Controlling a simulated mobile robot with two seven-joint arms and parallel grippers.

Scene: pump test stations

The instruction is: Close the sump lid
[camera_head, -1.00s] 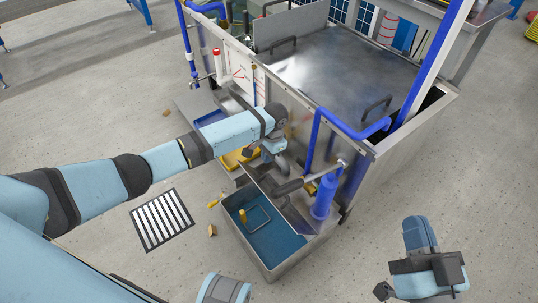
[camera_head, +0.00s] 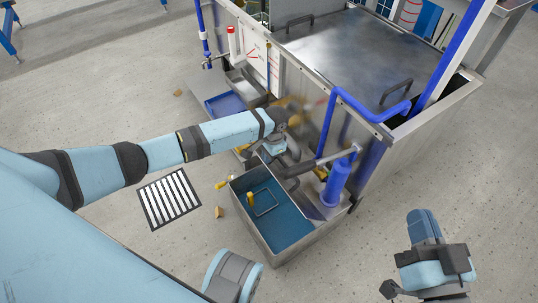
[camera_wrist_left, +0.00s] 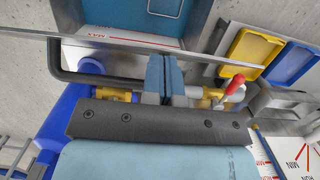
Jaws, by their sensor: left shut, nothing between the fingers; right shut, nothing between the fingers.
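A steel tank cover (camera_head: 365,50) with two dark bar handles lies flat on the large cabinet. Below it, an open steel sump box (camera_head: 285,255) shows a blue inside with a small yellow piece; I cannot tell which plate is its lid. My left gripper (camera_wrist_left: 165,78) is shut and empty. In the left wrist view a black bent bar (camera_wrist_left: 75,76) passes close to its fingertips, and a thin metal edge crosses just beyond; contact is unclear. In the head view its fingertips are hidden beside the sump box. My right gripper (camera_head: 388,289) is low at the right, away from the cabinet, shut.
A blue pump cylinder (camera_head: 336,183) with a grey lever (camera_head: 318,163) stands beside the sump box. A blue tray (camera_head: 225,104) lies behind my left arm. A striped floor grate (camera_head: 170,198) and small yellow pieces lie on the floor. Floor at right is clear.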

